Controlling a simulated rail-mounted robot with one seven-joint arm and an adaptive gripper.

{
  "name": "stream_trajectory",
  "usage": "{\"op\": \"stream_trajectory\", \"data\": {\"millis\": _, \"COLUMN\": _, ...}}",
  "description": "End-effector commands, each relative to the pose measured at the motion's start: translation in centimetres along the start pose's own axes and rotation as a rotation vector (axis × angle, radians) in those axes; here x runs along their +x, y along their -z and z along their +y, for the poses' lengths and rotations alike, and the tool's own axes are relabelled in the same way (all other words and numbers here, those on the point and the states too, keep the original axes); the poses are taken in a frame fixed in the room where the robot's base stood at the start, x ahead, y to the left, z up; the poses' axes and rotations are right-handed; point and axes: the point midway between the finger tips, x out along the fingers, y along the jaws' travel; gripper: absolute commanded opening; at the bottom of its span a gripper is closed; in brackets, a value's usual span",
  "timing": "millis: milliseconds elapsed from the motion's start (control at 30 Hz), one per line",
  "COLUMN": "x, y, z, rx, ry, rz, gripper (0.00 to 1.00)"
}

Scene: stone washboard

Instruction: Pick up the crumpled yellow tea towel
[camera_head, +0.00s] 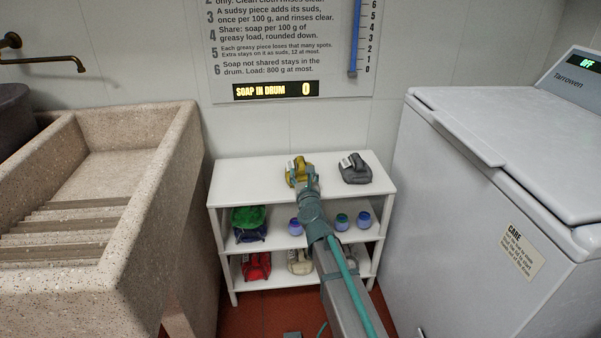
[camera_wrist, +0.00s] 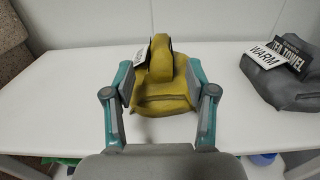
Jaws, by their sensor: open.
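The crumpled yellow tea towel (camera_wrist: 162,92) lies on the white top shelf, with a white tag reading WARM partly visible. In the head view the yellow towel (camera_head: 298,172) sits at the back middle of the top shelf, partly hidden by my arm. My gripper (camera_wrist: 163,85) is open, with one finger on each side of the yellow towel in the wrist view. I cannot tell whether the fingers touch it. In the head view my gripper (camera_head: 303,178) is over the shelf at the towel.
A grey towel (camera_head: 355,168) tagged WARM and TEA TOWEL lies right of the yellow one. Lower shelves of the rack (camera_head: 232,183) hold coloured bundles and several small jars. A stone washboard sink (camera_head: 190,135) stands left, a white machine (camera_head: 455,190) right. The top shelf's left side is clear.

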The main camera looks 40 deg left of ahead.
Motion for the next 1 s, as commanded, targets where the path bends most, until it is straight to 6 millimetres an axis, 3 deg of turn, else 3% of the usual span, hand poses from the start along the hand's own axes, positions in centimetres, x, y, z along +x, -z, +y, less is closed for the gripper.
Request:
{"op": "stream_trajectory", "data": {"millis": 100, "x": 2.0, "y": 0.0, "z": 0.0, "rx": -0.001, "ry": 0.000, "rz": 0.000, "gripper": 0.56}}
{"op": "stream_trajectory", "data": {"millis": 367, "x": 3.5, "y": -0.1, "z": 0.0, "rx": -0.002, "ry": -0.001, "rz": 0.000, "gripper": 0.56}}
{"op": "stream_trajectory", "data": {"millis": 633, "x": 7.1, "y": -0.3, "z": -0.1, "rx": -0.002, "ry": -0.001, "rz": 0.000, "gripper": 0.56}}
{"op": "stream_trajectory", "data": {"millis": 933, "x": 7.5, "y": -0.3, "z": -0.1, "rx": -0.002, "ry": -0.001, "rz": 0.000, "gripper": 0.56}}
{"op": "stream_trajectory", "data": {"millis": 1000, "x": 7.5, "y": -0.3, "z": -0.1, "rx": -0.002, "ry": -0.001, "rz": 0.000, "gripper": 0.46}}
